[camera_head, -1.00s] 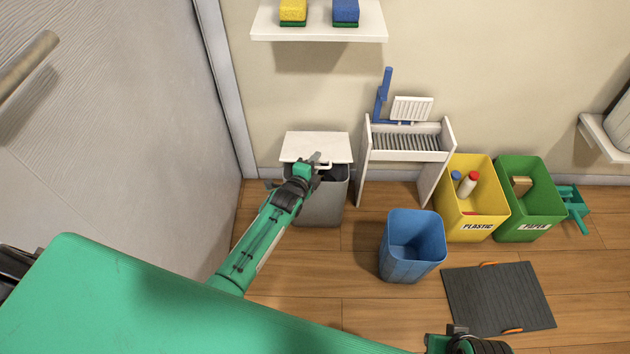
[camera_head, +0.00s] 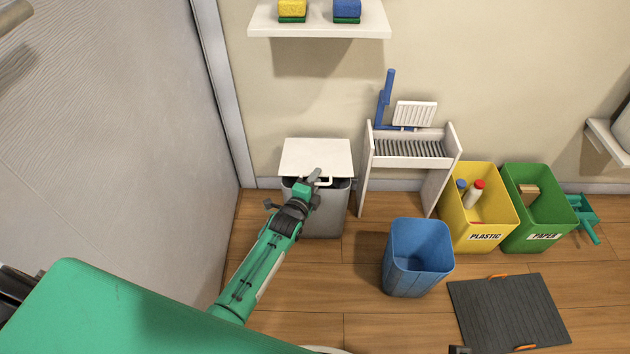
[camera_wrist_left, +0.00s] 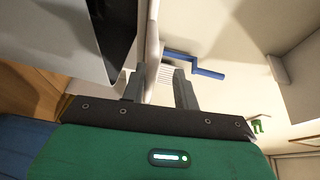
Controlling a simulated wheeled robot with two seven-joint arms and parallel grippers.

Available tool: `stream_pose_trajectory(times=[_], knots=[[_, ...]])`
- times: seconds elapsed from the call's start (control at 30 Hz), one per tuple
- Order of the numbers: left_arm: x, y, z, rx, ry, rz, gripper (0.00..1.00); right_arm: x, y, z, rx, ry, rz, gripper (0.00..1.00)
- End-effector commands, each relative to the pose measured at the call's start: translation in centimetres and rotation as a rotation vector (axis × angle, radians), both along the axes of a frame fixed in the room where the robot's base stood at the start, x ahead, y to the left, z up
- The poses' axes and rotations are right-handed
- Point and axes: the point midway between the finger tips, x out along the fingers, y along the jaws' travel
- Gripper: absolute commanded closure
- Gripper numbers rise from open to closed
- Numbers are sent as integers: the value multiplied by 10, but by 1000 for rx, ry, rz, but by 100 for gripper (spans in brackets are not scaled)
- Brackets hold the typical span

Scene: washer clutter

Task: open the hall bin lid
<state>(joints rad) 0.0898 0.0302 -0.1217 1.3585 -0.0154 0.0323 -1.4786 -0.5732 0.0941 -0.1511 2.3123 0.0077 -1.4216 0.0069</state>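The hall bin (camera_head: 328,218) is grey with a dark rim and stands against the wall. A white handle (camera_head: 326,182) is at that front edge. My left gripper (camera_head: 316,177) is at the handle. In the left wrist view my left gripper's fingers (camera_wrist_left: 160,74) are apart, with the lid's pale edge (camera_wrist_left: 152,40) just beyond and between them. Whether they touch it I cannot tell. Only a dark sliver of my right gripper (camera_head: 459,349) shows at the bottom edge.
A white rack (camera_head: 408,162) with a blue-handled tool stands right of the bin. A blue bin (camera_head: 415,270), yellow plastic bin (camera_head: 482,240) and green paper bin (camera_head: 543,225) stand further right. A dark mat (camera_head: 508,312) lies on the floor. A shelf (camera_head: 318,25) hangs above.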

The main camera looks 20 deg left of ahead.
Motion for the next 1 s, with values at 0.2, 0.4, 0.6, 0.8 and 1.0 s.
stream_pose_trajectory(times=[0.2, 0.4, 0.6, 0.8, 1.0], knots=[[-10, 1, 3, 0, 0, 0, 70, 0, 0, 9, 0, 0, 0, 64], [-24, 3, 4, 0, 1, 0, 70, 0, 0, 19, 0, 0, 0, 64], [-38, 4, 4, 0, 1, 0, 70, 0, 0, 28, 0, 0, 0, 64], [-52, 6, 5, -1, 1, 0, 70, 0, 0, 37, 0, 0, 0, 64], [-66, 8, 5, 0, 1, 0, 70, 0, 0, 45, 0, 0, 0, 64]])
